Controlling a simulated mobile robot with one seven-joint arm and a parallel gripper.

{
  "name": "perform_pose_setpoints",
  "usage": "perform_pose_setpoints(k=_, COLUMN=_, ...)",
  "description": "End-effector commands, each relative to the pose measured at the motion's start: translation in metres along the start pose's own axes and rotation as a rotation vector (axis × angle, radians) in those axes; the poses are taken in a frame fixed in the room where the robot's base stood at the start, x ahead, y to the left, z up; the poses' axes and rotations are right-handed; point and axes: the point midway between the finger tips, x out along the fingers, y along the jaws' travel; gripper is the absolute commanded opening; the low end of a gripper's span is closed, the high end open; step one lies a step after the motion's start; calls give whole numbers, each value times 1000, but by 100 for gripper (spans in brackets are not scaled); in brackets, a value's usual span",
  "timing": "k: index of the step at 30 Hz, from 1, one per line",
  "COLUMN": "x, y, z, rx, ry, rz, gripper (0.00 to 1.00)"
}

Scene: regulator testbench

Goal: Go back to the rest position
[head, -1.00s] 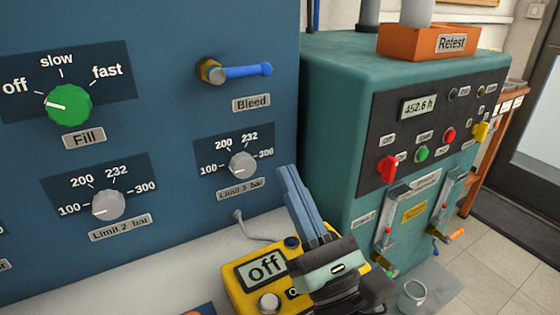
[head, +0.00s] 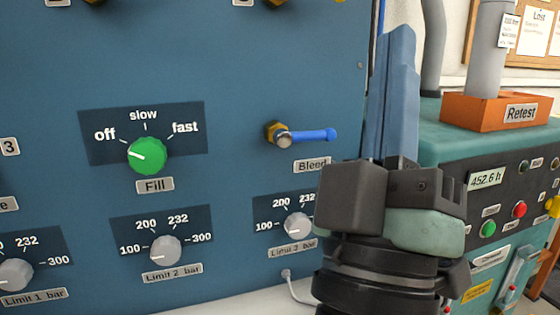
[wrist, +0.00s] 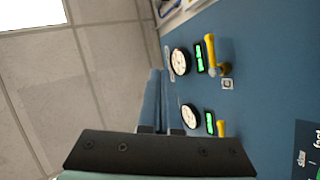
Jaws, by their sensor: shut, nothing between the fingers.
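My gripper (head: 392,85) points upward at the right of the head view, in front of the blue panel's right edge. Its two long blue fingers are together with nothing between them. In the wrist view the fingers (wrist: 152,100) also show, pointing up past the blue panel. The blue panel (head: 60,80) carries a green Fill knob (head: 147,155), with its pointer toward off. A blue Bleed lever (head: 312,135) lies horizontal, just left of my gripper. My gripper hides part of the Limit 3 dial's (head: 297,224) surroundings.
The teal machine (head: 440,150) with an orange Retest tray (head: 470,112) stands at the right, behind my gripper. The wrist view shows two round gauges (wrist: 180,62) with green displays and yellow levers (wrist: 211,50) on the panel. The ceiling side at left is clear.

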Motion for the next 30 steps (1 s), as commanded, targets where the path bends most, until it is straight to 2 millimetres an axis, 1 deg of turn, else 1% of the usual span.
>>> perform_pose_setpoints(k=1, x=5, y=1, z=-21, rx=221, ry=-1, rz=-26, gripper=0)
perform_pose_setpoints(k=2, x=7, y=-1, z=-31, rx=349, ry=-5, rz=-51, gripper=0)
perform_pose_setpoints(k=3, x=8, y=-4, z=-46, rx=512, ry=-11, rz=-90, gripper=0)
perform_pose_setpoints(k=5, x=7, y=-10, z=-70, rx=742, ry=-19, rz=-163, gripper=0)
perform_pose_setpoints(k=6, x=4, y=-14, z=-89, rx=888, ry=-22, rz=-219, gripper=0)
perform_pose_setpoints(k=7, x=2, y=-17, z=-103, rx=993, ry=-26, rz=-267, gripper=0)
perform_pose_setpoints(k=8, x=19, y=-10, z=-105, rx=967, ry=-36, rz=-255, gripper=0)
perform_pose_setpoints(k=9, x=31, y=-5, z=-108, rx=956, ry=-39, rz=-251, gripper=0)
perform_pose_setpoints(k=14, x=66, y=11, z=-127, rx=951, ry=-41, rz=-250, gripper=0)
perform_pose_setpoints(k=21, x=126, y=39, z=-160, rx=948, ry=-42, rz=-250, gripper=0)
perform_pose_setpoints(k=30, x=199, y=74, z=-202, rx=947, ry=-42, rz=-250, gripper=0)
